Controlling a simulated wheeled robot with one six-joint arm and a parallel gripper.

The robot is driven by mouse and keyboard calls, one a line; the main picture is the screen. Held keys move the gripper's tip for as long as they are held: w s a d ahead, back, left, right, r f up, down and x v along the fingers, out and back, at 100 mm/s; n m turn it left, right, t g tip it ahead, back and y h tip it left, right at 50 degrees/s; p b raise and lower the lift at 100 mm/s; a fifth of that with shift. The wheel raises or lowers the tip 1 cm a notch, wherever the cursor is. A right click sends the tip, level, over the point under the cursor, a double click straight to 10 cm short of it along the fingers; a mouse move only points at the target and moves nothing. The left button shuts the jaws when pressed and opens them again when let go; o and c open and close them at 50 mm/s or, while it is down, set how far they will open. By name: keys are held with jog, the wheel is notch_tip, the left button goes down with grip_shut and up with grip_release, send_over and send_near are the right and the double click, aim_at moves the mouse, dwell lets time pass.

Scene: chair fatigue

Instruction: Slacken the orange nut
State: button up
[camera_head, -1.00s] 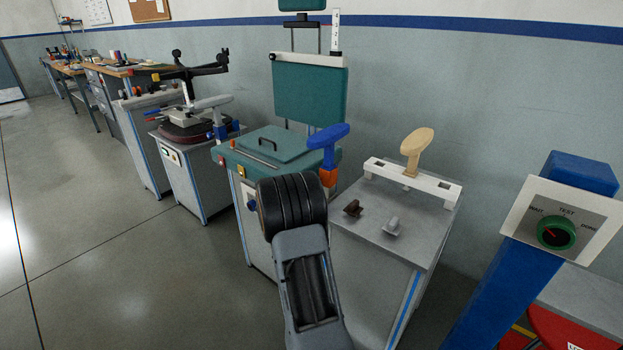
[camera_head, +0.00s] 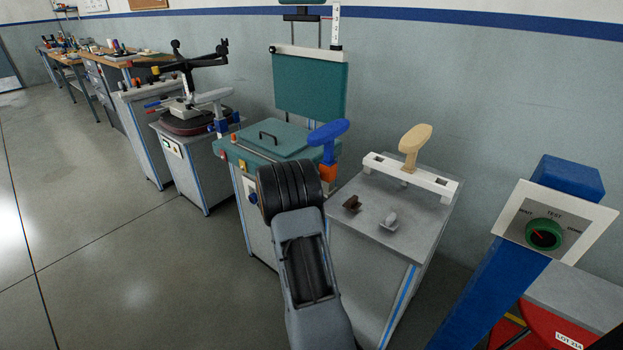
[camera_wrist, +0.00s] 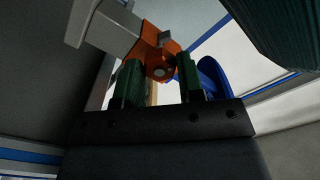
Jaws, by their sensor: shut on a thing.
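The orange nut (camera_head: 328,172) sits under the blue armrest (camera_head: 328,138) near the teal machine. In the wrist view the orange nut (camera_wrist: 160,62) lies between the two dark green fingers of my gripper (camera_wrist: 160,82), which is shut on it. A pale grey bar (camera_wrist: 104,24) joins the orange part at its upper left. The blue armrest also shows in the wrist view (camera_wrist: 212,74), behind the right finger. In the head view my black wrist hides the fingers.
A grey cabinet (camera_head: 370,215) to the right bears a white bracket (camera_head: 436,191), a tan armrest (camera_head: 413,141) and two small knobs. A blue post with a dial panel (camera_head: 556,222) stands at the right. The floor at the left is clear.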

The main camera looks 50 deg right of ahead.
jog(key=o, duration=0.9)
jog(key=shift+o, duration=0.2)
jog(key=s+a+p, duration=0.1)
jog(key=a, duration=1.2)
jog(key=shift+a, duration=0.4)
jog(key=shift+f, duration=0.1)
